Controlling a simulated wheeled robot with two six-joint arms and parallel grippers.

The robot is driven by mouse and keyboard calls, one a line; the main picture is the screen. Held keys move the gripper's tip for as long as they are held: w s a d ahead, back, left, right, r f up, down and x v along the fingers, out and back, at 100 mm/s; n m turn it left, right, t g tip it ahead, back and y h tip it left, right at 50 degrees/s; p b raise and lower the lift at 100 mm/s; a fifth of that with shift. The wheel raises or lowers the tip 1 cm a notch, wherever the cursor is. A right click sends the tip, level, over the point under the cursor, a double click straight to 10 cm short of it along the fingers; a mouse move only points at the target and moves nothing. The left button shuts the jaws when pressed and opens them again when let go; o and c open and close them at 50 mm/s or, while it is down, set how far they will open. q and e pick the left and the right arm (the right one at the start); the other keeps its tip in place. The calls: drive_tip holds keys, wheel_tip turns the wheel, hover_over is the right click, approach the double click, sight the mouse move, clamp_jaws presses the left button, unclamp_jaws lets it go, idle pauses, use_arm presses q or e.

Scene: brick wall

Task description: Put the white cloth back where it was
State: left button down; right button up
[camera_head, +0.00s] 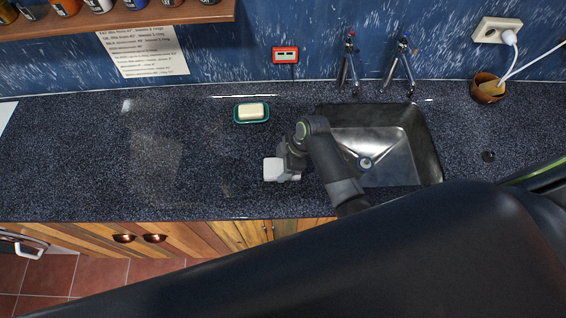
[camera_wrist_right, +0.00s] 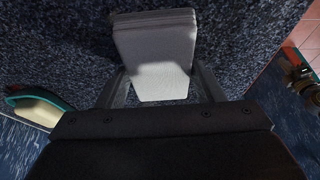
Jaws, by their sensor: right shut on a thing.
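The white cloth (camera_head: 271,170) is a small folded block on or just above the dark speckled counter, left of the sink. It also shows in the right wrist view (camera_wrist_right: 156,50), between the two fingers. My right gripper (camera_head: 286,168) is shut on the cloth, and its wrist covers part of it in the head view. In the right wrist view the fingers of the right gripper (camera_wrist_right: 160,90) lie along both sides of the cloth. I cannot tell whether the cloth touches the counter. My left gripper is not in view.
A soap bar in a green dish (camera_head: 251,112) sits behind the cloth. The steel sink (camera_head: 400,150) with two taps is at the right. A brown pot (camera_head: 487,90) stands at the back right. The counter (camera_head: 80,160) to the left is clear.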

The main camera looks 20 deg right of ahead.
drive_tip(key=shift+f, duration=0.1)
drive_tip(key=o, duration=0.9)
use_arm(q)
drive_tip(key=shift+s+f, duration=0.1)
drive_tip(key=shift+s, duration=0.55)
use_arm(e)
drive_tip(key=shift+o, duration=0.2)
use_arm(q)
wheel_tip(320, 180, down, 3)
drive_tip(key=b, duration=0.2)
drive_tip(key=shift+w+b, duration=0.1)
drive_tip(key=shift+b, duration=0.3)
use_arm(e)
drive_tip(key=v, duration=1.2)
drive_tip(key=shift+s, duration=0.1)
